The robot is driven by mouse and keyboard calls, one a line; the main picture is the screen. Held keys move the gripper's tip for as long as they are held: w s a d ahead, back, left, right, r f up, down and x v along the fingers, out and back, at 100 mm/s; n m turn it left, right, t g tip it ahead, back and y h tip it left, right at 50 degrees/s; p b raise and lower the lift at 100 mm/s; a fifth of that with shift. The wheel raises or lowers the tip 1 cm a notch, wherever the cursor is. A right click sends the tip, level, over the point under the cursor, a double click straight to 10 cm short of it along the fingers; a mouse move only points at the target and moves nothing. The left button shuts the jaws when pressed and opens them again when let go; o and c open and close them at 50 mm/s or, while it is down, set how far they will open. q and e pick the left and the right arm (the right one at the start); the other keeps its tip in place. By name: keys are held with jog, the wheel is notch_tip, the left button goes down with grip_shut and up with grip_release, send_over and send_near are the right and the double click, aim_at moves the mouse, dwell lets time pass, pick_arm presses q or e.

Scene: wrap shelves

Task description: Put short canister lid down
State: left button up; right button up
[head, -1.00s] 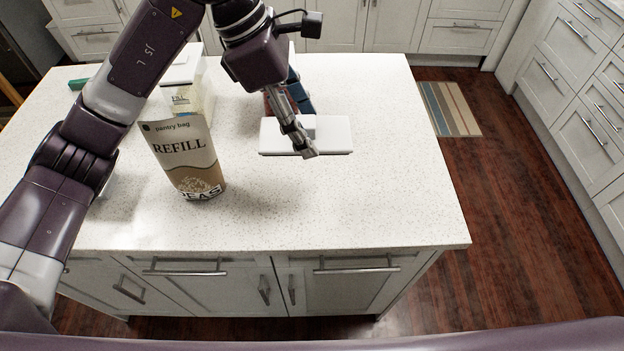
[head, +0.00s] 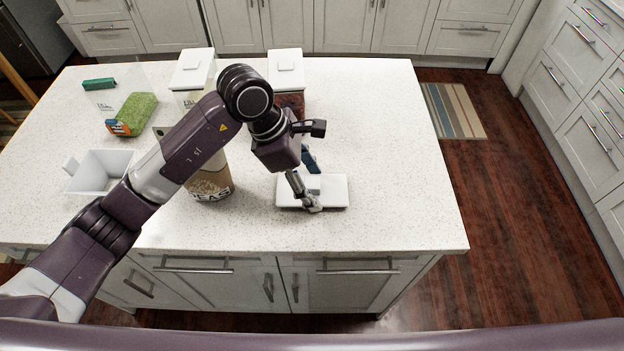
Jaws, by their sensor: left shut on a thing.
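The short canister lid (head: 333,192) is a flat white square with a raised grip in its middle. It is low at the front right part of the counter, on or just above the top; I cannot tell which. My left gripper (head: 311,201) reaches down over it and is shut on its grip. An open white square container (head: 98,172), likely the short canister, stands at the left of the counter, partly hidden by my left arm. My right gripper is not in view.
A refill bag (head: 212,183) stands behind my left forearm. Two white-lidded canisters (head: 192,68) (head: 286,68) stand at the back. A green-filled bag (head: 133,112) lies at the left. The counter's right side (head: 400,150) is clear.

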pick_arm(q)
jog(key=shift+f, duration=0.15)
jog(key=o, duration=1.2)
jog(key=shift+r, duration=0.3)
jog(key=shift+w+a+r+b, duration=0.1)
jog(key=shift+a+r+b, duration=0.05)
jog(key=shift+r+b, duration=0.15)
jog(key=b+v, duration=0.2)
jog(key=v, duration=0.9)
jog(key=shift+a+b, duration=0.1)
jog(key=shift+b, duration=0.3)
